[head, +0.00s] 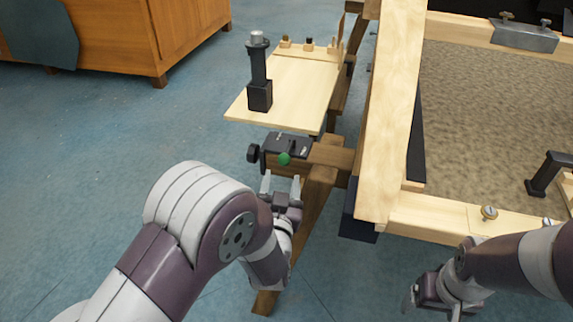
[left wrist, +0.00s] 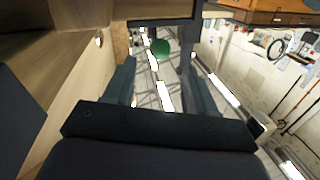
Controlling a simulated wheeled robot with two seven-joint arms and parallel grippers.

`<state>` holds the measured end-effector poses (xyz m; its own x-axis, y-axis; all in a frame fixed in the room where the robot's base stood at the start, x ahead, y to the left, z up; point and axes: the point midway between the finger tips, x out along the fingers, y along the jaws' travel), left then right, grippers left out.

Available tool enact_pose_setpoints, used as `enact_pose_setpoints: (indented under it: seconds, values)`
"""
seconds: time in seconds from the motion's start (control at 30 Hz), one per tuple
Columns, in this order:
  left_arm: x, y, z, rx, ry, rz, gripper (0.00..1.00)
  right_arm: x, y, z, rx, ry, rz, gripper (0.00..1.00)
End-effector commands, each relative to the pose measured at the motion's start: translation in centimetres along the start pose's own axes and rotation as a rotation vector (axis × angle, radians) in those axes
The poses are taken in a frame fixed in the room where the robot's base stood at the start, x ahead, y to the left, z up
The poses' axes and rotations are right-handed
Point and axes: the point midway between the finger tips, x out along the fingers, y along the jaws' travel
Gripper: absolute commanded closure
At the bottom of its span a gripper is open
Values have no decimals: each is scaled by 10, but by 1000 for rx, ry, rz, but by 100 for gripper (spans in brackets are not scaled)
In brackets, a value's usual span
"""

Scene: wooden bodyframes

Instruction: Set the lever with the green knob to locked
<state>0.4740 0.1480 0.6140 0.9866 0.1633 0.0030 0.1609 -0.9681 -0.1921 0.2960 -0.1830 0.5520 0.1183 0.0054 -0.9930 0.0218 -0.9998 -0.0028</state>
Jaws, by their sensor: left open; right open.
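The green knob (head: 284,159) sits at the front of a dark metal clamp block (head: 284,147) fixed on the wooden frame's side beam. The lever itself is mostly hidden, so I cannot tell its setting. My left gripper (head: 281,186) is just below and in front of the knob, open and empty, its fingers pointing up toward it. In the left wrist view the green knob (left wrist: 160,48) appears beyond and between the open fingers of the left gripper (left wrist: 158,85), apart from them. My right gripper (head: 410,298) is low at the lower right, open, away from the knob.
A wooden shelf (head: 295,88) with a black post tool (head: 259,75) stands behind the clamp. A thick wooden beam (head: 394,110) and a framed grey-brown panel (head: 490,120) lie to the right. A wooden cabinet (head: 110,40) stands at the back left. Blue floor is open at left.

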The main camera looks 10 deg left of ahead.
Motion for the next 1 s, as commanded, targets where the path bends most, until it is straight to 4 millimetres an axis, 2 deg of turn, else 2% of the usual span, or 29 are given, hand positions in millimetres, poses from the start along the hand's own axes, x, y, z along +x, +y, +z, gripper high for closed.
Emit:
enact_pose_setpoints:
  seconds: [0.03,0.1,0.3,0.43,0.67,0.7,0.87,1.0]
  values:
    - [13,0,6,-1,2,-5,44,12,0,2,0,0,0,19]
    - [31,0,6,-1,1,-3,44,18,0,2,0,0,0,19]
    - [69,1,4,0,-1,0,44,31,0,4,0,0,0,19]
    - [79,0,2,0,-2,1,44,33,0,4,0,0,0,19]
    - [81,0,1,0,-3,2,44,32,0,4,0,0,0,19]
    - [81,0,1,0,-3,2,47,32,0,4,0,0,0,19]
    - [81,0,1,0,-3,2,99,32,0,4,0,0,0,19]
    - [81,0,1,0,-2,3,100,33,0,4,0,0,0,19]
